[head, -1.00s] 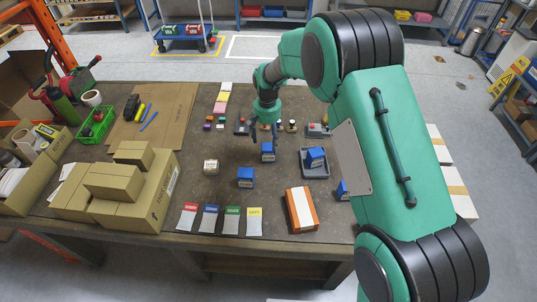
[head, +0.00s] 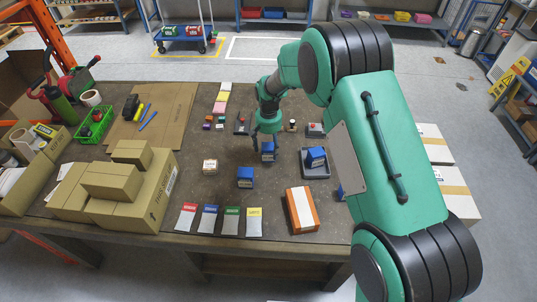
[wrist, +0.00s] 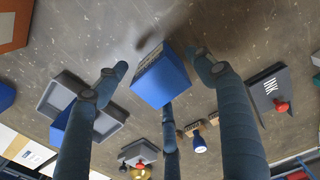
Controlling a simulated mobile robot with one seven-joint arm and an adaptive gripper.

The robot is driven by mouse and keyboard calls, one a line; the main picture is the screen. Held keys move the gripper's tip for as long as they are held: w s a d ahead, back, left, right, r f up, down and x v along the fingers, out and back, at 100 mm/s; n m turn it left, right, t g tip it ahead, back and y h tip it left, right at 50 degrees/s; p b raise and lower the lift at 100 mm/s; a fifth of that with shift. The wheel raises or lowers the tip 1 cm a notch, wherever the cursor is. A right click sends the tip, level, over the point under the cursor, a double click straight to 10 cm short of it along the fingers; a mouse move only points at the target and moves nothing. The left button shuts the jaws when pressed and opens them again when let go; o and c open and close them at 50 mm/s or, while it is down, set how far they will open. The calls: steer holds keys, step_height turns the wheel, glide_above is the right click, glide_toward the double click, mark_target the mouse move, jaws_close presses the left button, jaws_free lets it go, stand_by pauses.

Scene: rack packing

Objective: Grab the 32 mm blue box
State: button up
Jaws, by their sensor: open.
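Several blue boxes are on the table; I cannot read their sizes. One blue box (head: 268,149) stands on the bare tabletop near the middle. My gripper (head: 264,136) is above and close to it, pointing down, open and empty. In the wrist view the same blue box (wrist: 162,80) shows between the spread fingers of my gripper (wrist: 158,68), with no clear contact. A second blue box (head: 245,176) stands nearer the front edge. A third blue box (head: 316,155) sits tilted in a grey tray (head: 316,174). Another blue box (head: 341,191) is partly hidden behind my arm.
An orange-and-white box (head: 301,210), a small white box (head: 210,166) and several coloured cards (head: 231,221) lie toward the front. Small items stand behind my gripper, including a dark box with a red knob (wrist: 277,96). Cartons (head: 125,185) fill the left.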

steer(key=shift+f, duration=0.9)
steer(key=c, duration=1.4)
steer(key=shift+o, duration=0.2)
steer(key=shift+r, duration=0.1)
steer(key=shift+r+p, duration=1.05)
steer(key=shift+r, duration=3.9)
